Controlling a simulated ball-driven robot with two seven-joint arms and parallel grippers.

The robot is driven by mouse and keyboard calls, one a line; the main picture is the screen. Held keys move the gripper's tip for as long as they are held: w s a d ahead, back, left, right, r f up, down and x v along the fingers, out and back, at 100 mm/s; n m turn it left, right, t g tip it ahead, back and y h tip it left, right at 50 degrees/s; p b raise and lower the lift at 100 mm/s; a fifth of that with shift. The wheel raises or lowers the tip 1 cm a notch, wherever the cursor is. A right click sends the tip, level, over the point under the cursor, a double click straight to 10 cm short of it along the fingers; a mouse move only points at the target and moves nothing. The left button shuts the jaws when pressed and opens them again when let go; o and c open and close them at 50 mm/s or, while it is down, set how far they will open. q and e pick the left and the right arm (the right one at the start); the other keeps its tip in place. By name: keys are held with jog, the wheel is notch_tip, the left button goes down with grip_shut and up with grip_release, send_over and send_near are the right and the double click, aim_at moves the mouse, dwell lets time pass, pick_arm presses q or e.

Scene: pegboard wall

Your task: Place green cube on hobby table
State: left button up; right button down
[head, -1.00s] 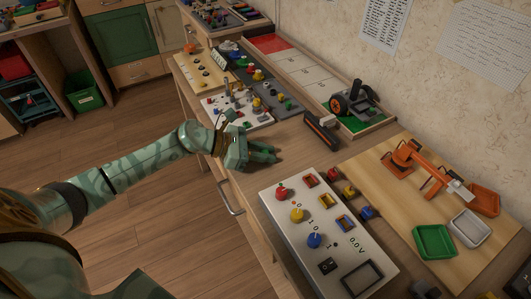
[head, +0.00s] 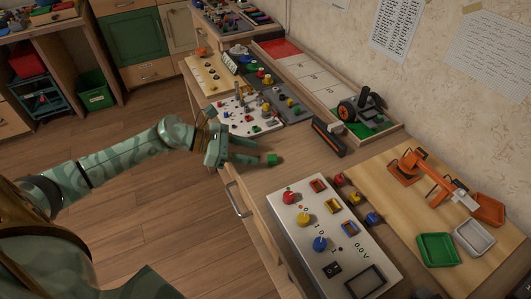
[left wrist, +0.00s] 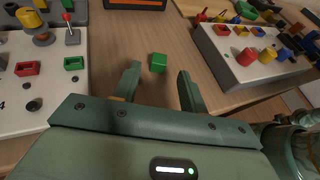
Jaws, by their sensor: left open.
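The small green cube (head: 272,159) sits on the bare wood of the hobby table (head: 293,168), just past my left gripper's fingertips. My left gripper (head: 255,153) reaches in low over the table's front edge. In the left wrist view the two fingers (left wrist: 159,83) are spread apart with nothing between them. The cube (left wrist: 158,62) lies just beyond and between their tips, apart from both. My right gripper is in neither view.
A white control panel (head: 327,250) with knobs and buttons stands to the right of the cube. A white board (head: 238,119) with small parts is on the left. Bare wood surrounds the cube.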

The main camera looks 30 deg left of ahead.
pick_arm(q)
jog(key=v, duration=0.4)
jog(key=shift+s+a+r+p, duration=0.2)
jog(key=shift+s+a+p, duration=0.05)
jog(key=shift+p, duration=0.1)
